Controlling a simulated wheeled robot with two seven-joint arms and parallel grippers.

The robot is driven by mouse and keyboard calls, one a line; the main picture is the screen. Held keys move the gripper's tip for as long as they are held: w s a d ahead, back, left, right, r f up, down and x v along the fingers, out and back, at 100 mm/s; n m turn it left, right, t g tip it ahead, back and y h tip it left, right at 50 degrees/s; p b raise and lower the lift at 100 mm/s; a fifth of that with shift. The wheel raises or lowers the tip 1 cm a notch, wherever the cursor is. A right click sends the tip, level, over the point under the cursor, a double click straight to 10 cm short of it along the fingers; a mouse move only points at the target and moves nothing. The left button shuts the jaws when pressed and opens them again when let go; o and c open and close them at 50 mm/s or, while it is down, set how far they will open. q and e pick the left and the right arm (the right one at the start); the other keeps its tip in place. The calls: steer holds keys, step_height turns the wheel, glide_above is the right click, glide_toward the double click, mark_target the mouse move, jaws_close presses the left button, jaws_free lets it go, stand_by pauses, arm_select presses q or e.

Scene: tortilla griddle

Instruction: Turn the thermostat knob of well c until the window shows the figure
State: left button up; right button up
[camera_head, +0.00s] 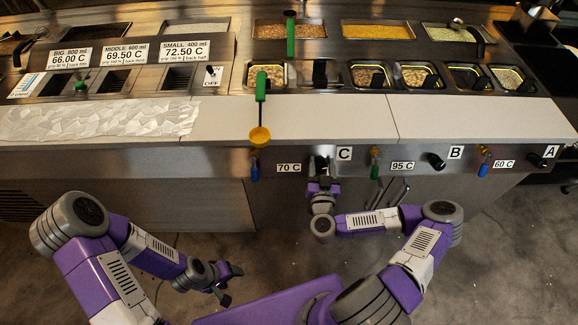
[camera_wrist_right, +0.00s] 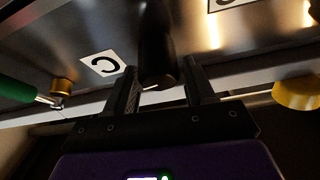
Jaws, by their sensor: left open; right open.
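The black thermostat knob of well C (camera_head: 321,163) is on the front panel beside the label C (camera_head: 344,153). The window to its left (camera_head: 289,168) reads 70 C. My right gripper (camera_head: 322,180) is at the knob from below. In the right wrist view the knob (camera_wrist_right: 157,45) stands between the two open fingers (camera_wrist_right: 166,82), one on each side; I cannot tell whether they touch it. The label C (camera_wrist_right: 102,64) shows beside it. The knob's pointer is hard to make out. My left gripper (camera_head: 226,286) is open and empty, low in front of the counter.
Knob B (camera_head: 436,161) with window 95 C (camera_head: 403,166) and knob A (camera_head: 537,160) with window 60 C (camera_head: 503,163) are to the right. Drain valves hang between them. Cards (camera_head: 192,52) read 66.00, 69.50 and 72.50 C.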

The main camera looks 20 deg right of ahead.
arm_select(q)
step_height(320, 180, up, 2)
steer(key=shift+r+p, duration=0.15)
steer(key=shift+p, duration=0.85)
arm_select(e)
steer(key=s, duration=0.1)
steer(key=s+r, duration=0.1)
steer(key=s+a, duration=0.1)
steer(key=shift+s+a+r, duration=0.1)
steer(key=shift+s+r, duration=0.25)
steer(key=shift+r, duration=0.05)
steer(key=shift+o, duration=1.1)
